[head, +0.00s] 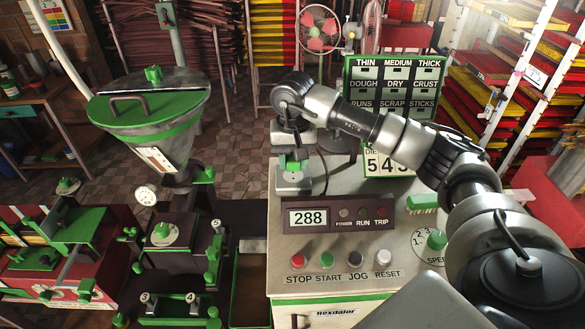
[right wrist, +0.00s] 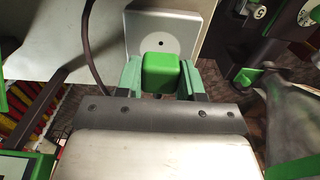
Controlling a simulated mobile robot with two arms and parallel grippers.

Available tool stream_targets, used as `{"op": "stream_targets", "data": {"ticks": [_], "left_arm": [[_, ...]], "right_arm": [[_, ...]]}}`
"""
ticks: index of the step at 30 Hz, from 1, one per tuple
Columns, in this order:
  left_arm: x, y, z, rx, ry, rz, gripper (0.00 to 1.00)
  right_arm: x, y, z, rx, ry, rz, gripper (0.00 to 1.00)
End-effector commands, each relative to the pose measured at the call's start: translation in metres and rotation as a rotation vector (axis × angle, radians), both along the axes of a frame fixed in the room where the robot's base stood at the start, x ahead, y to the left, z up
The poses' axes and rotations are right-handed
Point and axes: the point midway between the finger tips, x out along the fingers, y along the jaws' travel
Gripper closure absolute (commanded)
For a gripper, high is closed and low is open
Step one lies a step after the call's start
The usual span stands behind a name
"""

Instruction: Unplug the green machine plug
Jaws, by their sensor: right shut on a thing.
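The green plug (right wrist: 161,72) is a small rounded block between the two pale green fingers of my right gripper (right wrist: 160,84) in the right wrist view. The gripper is shut on it. Just beyond is a grey square socket plate (right wrist: 190,22) with one dark hole showing. I cannot tell whether the plug is seated in the socket or apart from it. In the head view my right gripper (head: 293,160) is over the socket plate (head: 294,184), on top of the cream control cabinet (head: 345,262). My left gripper is not in view.
A dark cord (right wrist: 92,60) curves beside the gripper. A sign board (head: 392,84) stands behind my right arm. The display panel reading 288 (head: 307,217) and several buttons (head: 326,258) are in front. A hopper machine (head: 150,115) stands at the left.

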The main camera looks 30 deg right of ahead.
Motion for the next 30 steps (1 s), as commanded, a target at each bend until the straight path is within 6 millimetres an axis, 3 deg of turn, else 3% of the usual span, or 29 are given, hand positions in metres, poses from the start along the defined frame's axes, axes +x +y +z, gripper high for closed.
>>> {"op": "stream_targets", "data": {"ticks": [24,30], "left_arm": [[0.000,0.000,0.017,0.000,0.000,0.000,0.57],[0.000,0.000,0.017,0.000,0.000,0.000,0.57]], "right_arm": [[0.000,0.000,0.034,-0.001,-0.001,0.000,1.00],[0.000,0.000,0.035,0.000,0.000,0.000,1.00]]}}
